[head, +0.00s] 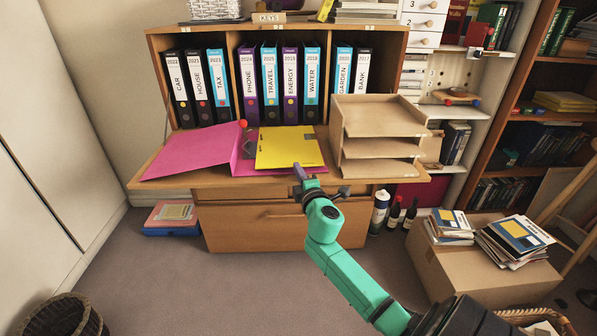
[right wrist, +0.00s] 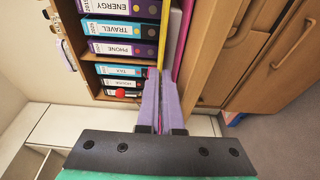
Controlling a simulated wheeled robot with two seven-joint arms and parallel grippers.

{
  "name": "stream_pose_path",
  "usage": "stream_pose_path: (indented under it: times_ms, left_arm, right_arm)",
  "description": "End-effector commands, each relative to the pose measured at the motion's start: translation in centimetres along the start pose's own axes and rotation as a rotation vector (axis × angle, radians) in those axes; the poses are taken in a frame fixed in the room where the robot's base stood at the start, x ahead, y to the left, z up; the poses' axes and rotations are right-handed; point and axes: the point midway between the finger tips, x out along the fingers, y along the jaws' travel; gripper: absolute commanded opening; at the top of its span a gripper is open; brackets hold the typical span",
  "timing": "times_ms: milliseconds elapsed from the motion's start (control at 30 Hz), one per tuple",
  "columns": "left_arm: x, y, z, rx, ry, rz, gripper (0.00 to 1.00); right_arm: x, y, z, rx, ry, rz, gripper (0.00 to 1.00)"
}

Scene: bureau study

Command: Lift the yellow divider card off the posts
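The yellow divider card (head: 287,146) is over the open pink binder (head: 190,152) on the bureau's writing surface. The binder's metal mechanism (head: 249,148) shows just left of the card; whether the posts pass through the card cannot be made out. My right gripper (head: 299,171) is at the card's near edge. In the right wrist view the card (right wrist: 162,35) is seen edge-on, running between the lilac fingertips (right wrist: 160,78). The fingers are close together and look shut on it. The pink binder (right wrist: 183,40) lies close beside it. My left gripper is not in view.
A wooden letter tray (head: 378,130) stands right of the card. Upright labelled binders (head: 268,85) fill the compartments behind. A small red ball (head: 243,124) is at the binder's far edge. A cardboard box with books (head: 470,275) stands on the floor at right.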

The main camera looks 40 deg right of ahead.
Motion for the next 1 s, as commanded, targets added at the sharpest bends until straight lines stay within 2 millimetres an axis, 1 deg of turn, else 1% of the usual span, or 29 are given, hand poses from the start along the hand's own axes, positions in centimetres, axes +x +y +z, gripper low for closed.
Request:
stream_pose_path:
  times_ms: [500, 1000]
  left_arm:
    - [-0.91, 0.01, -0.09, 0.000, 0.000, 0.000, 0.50]
    - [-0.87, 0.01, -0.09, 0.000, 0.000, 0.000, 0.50]
  right_arm:
    - [0.00, 0.94, 0.00, 0.001, 0.000, 0.000, 0.00]
    - [0.00, 0.92, 0.00, 0.000, 0.000, 0.001, 0.00]
